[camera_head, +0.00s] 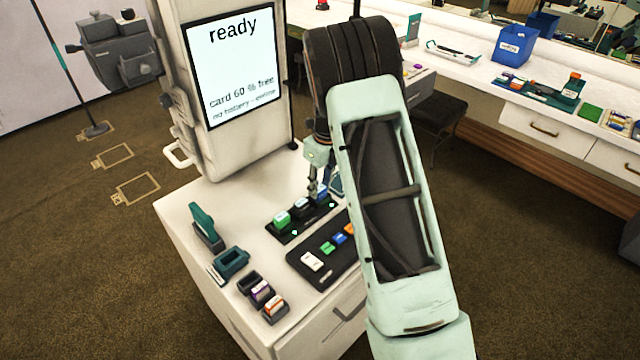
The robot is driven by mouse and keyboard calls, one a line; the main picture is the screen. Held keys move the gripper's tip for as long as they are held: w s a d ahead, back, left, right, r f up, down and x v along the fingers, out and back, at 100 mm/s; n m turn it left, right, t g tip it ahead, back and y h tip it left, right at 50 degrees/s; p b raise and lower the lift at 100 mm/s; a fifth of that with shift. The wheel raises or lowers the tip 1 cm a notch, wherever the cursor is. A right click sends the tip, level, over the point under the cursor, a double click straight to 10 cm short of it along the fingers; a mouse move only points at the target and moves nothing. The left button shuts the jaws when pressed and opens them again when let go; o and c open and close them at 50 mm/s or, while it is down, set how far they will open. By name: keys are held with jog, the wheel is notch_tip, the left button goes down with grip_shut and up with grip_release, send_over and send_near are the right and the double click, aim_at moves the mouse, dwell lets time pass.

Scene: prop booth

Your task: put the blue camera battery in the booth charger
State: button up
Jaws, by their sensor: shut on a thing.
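My gripper (316,193) reaches down from the arm at the middle of the white counter, fingers low over the black charger (279,238). It is shut on the blue battery (323,193), at the charger's right end; the fingers partly cover it. I cannot tell whether the battery is fully seated in its bay or just above it. A green battery (282,218) and a dark battery with a pale top (302,205) stand in the charger to the left. Small green lights show along the charger's front edge.
A black tray (303,275) with small coloured pieces lies just in front of the charger, partly behind my arm. Small holders (229,262) stand at the counter's left. The screen (233,65) rises behind, reading "ready". A blue bin (512,45) stands on the far bench.

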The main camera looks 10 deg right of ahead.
jog(key=o, duration=1.3)
jog(key=shift+c, duration=0.2)
jog(key=shift+r, duration=0.15)
jog(key=shift+r+p, duration=2.75)
jog(key=shift+r, duration=0.7)
jog(key=shift+f, duration=0.1)
